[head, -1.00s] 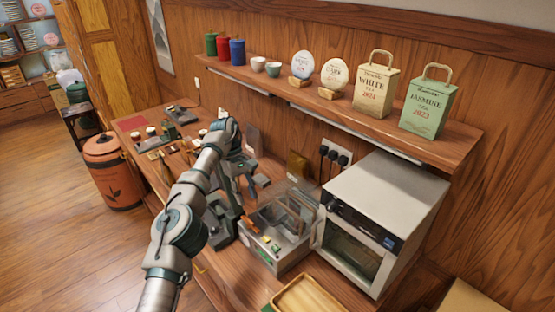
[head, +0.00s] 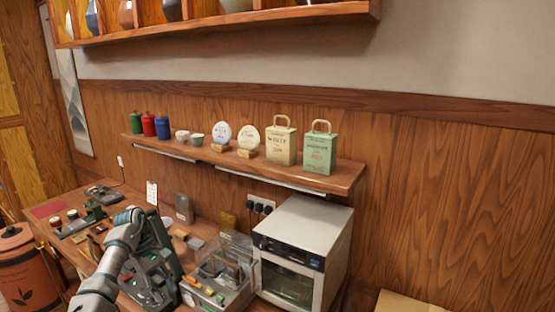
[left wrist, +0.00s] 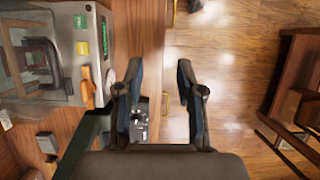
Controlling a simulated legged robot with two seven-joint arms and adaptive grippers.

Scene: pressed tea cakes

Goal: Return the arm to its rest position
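My left arm (head: 118,250) reaches in from the lower left of the head view, over the front of the wooden counter. Its far end is bent down, and its fingers are hard to pick out there against grey machinery. In the left wrist view my left gripper (left wrist: 160,75) has its two dark fingers well apart. Nothing is held between them; the counter edge and the wooden floor show through the gap. My right arm and gripper are in neither view.
A clear-lidded machine (head: 222,278) and a white oven (head: 303,250) stand on the counter right of my arm. A shelf (head: 345,178) with canisters, cups, tea cakes and bags hangs above. An orange bin (head: 25,270) stands at left. Floor (left wrist: 230,60) is open beside the counter.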

